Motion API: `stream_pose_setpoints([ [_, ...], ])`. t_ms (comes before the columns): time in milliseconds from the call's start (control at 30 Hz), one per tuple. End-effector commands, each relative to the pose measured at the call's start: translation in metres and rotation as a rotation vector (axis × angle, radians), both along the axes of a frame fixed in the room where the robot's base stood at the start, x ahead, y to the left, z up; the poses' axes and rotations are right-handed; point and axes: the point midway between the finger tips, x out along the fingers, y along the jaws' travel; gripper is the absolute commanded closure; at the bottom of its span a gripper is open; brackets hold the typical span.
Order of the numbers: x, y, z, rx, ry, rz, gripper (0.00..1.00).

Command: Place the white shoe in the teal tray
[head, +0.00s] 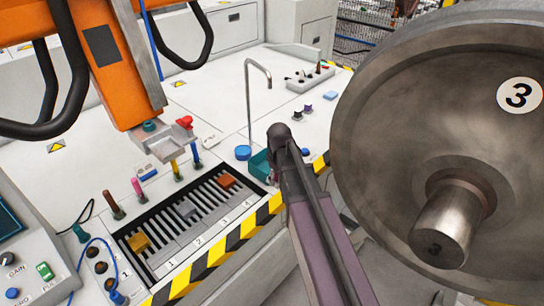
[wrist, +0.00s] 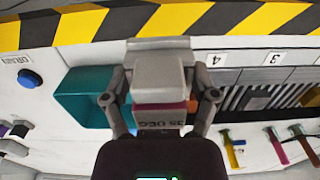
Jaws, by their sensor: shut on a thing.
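A pale grey-white block, the white shoe (wrist: 158,72), is held between the two fingers of my gripper (wrist: 160,98) in the wrist view. The teal tray (wrist: 76,86) lies just left of the held shoe in that view, partly covered by my left finger. In the head view the teal tray (head: 259,164) shows only in part behind my gripper (head: 281,140), right of the slotted panel. The shoe cannot be made out in the head view. Whether it touches anything below is not clear.
The slotted panel (head: 165,228) holds a yellow block (head: 138,242), a grey block (head: 188,209) and an orange block (head: 226,180). A thin bent pipe (head: 248,100) rises behind the tray. A large wheel (head: 400,120) stands close on the right. An orange machine (head: 105,60) hangs at left.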

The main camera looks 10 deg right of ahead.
Motion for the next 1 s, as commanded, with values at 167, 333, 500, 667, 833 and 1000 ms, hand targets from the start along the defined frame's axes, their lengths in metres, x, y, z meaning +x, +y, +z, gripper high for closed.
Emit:
stream_pose_setpoints([
  [167,0.0,0.004,0.0,0.0,0.0,0.006,0.81],
  [333,0.0,0.007,0.0,0.0,0.0,0.01,0.81],
  [500,0.001,0.003,-0.001,0.0,0.0,0.01,0.81],
  [667,0.004,-0.014,-0.003,0.0,0.0,0.01,0.81],
  [833,0.007,-0.043,-0.007,0.001,0.001,0.008,0.81],
  [1000,0.009,-0.075,-0.01,0.001,0.001,0.009,0.81],
])
